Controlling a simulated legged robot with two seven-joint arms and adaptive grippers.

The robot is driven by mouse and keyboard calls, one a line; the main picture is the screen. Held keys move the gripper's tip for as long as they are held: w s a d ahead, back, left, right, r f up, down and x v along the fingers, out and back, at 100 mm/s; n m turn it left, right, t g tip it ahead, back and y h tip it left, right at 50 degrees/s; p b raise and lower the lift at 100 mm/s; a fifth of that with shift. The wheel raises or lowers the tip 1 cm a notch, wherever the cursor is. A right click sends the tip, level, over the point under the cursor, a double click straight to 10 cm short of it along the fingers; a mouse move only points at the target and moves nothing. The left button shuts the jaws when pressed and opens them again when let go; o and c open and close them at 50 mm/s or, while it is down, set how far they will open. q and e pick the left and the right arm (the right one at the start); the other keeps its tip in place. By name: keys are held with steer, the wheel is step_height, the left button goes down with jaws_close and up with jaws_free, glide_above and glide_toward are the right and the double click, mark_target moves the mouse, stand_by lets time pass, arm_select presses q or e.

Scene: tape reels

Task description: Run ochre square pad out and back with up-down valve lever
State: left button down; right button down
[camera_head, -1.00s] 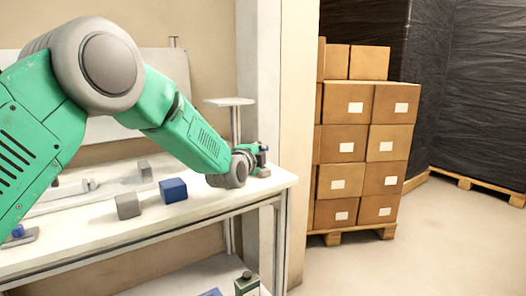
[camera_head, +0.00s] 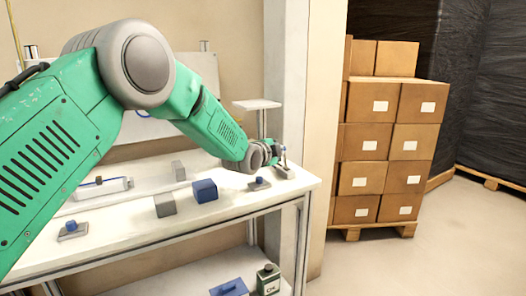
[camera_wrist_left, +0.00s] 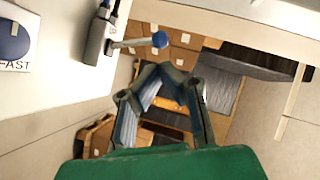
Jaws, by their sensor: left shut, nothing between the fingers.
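My left gripper (camera_head: 275,153) is above the far right end of the white table in the head view. In the left wrist view its fingers (camera_wrist_left: 163,70) are shut with nothing between them. A valve lever with a grey housing (camera_wrist_left: 97,42), a pale arm and a blue ball knob (camera_wrist_left: 160,40) sticks out past the table edge in that view. The knob appears just beyond the fingertips; I cannot tell if they touch. The lever's grey base (camera_head: 285,172) shows beside the gripper in the head view. I cannot make out an ochre square pad. My right gripper is not in view.
The table (camera_head: 130,235) holds a blue block (camera_head: 205,190), grey blocks (camera_head: 165,204), a blue-topped button base (camera_head: 259,184) and another (camera_head: 72,231). A white raised plate (camera_head: 257,104) stands behind. Stacked cartons (camera_head: 385,150) stand to the right, past open floor.

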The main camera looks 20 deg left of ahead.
arm_select(q)
steer(key=r+v, duration=0.1)
steer(key=v, duration=0.9)
steer(key=shift+a+r, duration=0.2)
steer(key=shift+a, duration=0.2)
steer(key=shift+s+a, duration=0.1)
steer(key=shift+a, duration=0.05)
